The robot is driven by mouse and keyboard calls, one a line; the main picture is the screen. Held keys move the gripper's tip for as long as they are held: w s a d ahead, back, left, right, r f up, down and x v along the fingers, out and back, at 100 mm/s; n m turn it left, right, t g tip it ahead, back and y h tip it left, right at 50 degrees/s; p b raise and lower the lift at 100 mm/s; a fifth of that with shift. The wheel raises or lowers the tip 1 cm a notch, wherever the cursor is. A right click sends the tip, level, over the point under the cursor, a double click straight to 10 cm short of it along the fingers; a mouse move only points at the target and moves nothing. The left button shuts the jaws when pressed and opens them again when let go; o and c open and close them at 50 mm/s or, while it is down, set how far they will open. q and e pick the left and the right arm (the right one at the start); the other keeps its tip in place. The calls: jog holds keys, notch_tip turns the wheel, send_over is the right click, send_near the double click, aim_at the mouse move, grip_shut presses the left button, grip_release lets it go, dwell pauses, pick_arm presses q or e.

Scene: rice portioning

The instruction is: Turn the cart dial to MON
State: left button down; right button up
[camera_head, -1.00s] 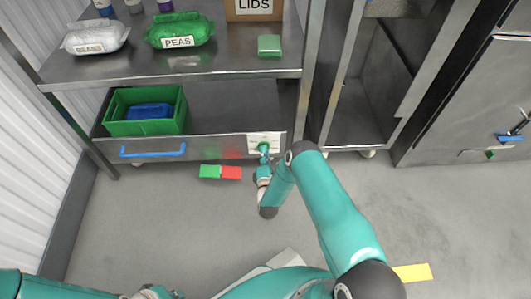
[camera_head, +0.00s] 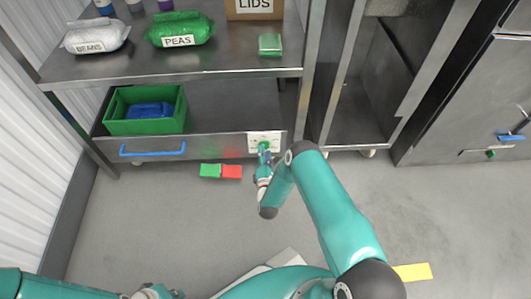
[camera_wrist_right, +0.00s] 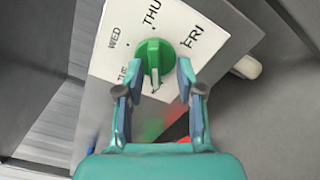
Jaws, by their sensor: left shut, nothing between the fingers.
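The dial is a green knob (camera_wrist_right: 154,56) on a white plate (camera_wrist_right: 112,25), in the right wrist view. WED, THU and FRI are readable around it. TUE is partly covered by a finger, and MON is not visible. The knob's ridge runs roughly up and down in that view; I cannot tell surely which day it marks. My right gripper (camera_wrist_right: 158,72) has its fingers apart, one on either side of the knob; firm contact is not clear. In the head view the plate (camera_head: 276,136) is at the cart shelf's right front. My left gripper (camera_head: 155,292) is at the bottom edge, mostly cut off.
The cart (camera_head: 225,75) carries bags of beans (camera_head: 95,38) and peas (camera_head: 180,30) above. A green crate (camera_head: 115,125) stands on its lower shelf, above a blue handle (camera_head: 152,150). Green (camera_head: 210,171) and red (camera_head: 231,172) blocks show below. An open cabinet (camera_head: 360,90) stands right of the cart.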

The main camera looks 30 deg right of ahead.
jog(key=shift+r, duration=0.15)
jog(key=v, duration=0.7)
jog(key=shift+s, duration=0.15)
jog(key=shift+a, duration=0.2)
